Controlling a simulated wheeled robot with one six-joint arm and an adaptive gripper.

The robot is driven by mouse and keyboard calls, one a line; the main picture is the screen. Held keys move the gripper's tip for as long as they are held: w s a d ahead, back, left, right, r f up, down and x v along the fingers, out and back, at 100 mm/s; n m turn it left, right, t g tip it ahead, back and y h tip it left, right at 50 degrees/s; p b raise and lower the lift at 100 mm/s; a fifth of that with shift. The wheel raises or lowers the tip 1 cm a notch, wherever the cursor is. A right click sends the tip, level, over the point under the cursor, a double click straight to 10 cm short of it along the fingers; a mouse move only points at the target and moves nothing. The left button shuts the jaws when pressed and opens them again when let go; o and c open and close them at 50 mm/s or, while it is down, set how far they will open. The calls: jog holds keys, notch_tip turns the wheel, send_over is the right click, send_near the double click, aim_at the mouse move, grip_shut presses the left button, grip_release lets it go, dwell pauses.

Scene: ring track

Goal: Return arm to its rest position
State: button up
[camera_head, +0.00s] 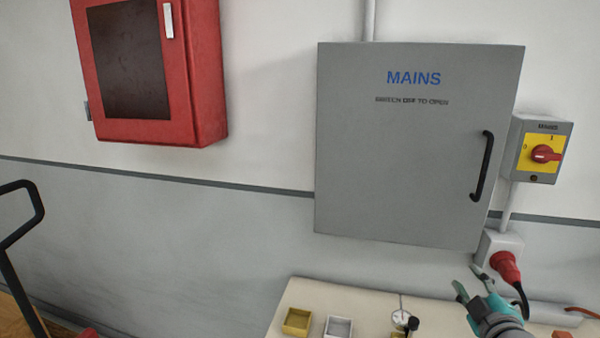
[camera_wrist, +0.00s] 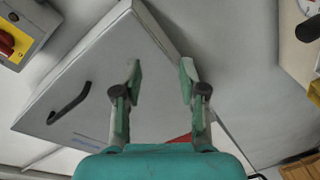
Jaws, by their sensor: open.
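My gripper (camera_head: 469,281) is at the lower right of the head view, in front of the wall and below the grey mains cabinet. In the wrist view my gripper (camera_wrist: 160,80) has its two green-tipped fingers apart, with nothing between them. The grey mains cabinet (camera_head: 400,150) has its door shut and a black handle (camera_head: 482,166) on the right. The cabinet also shows tilted in the wrist view (camera_wrist: 100,75), behind the fingers. My gripper is apart from the handle.
A red plug (camera_head: 506,266) sits in a wall socket close to my gripper. A mains switch (camera_head: 541,150) is at the right. A cream bench (camera_head: 365,297) bears a yellow tray (camera_head: 297,321), a white tray (camera_head: 338,327) and a dial gauge (camera_head: 401,319). A red cabinet (camera_head: 206,75) hangs upper left.

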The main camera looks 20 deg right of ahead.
jog(key=s+a+f+m+y, duration=0.2)
jog(key=s+a+f, duration=0.4)
jog(key=a+f, duration=0.4)
jog(key=s+a+f+m+y, duration=0.1)
jog(key=s+a+f+m, duration=0.1)
jog(key=s+a+f, duration=0.65)
jog(key=s+a+f+m+y, duration=0.1)
jog(key=s+a, duration=0.2)
jog(key=s, duration=0.4)
jog(key=s+a+f+y, duration=0.1)
jog(key=s+a, duration=0.3)
jog(key=s, duration=0.3)
jog(key=s+a+f+m+g+y, duration=0.1)
jog(key=s+a+y, duration=0.1)
jog(key=s+a, duration=0.2)
jog(key=s, duration=0.3)
jog(key=shift+m, duration=0.3)
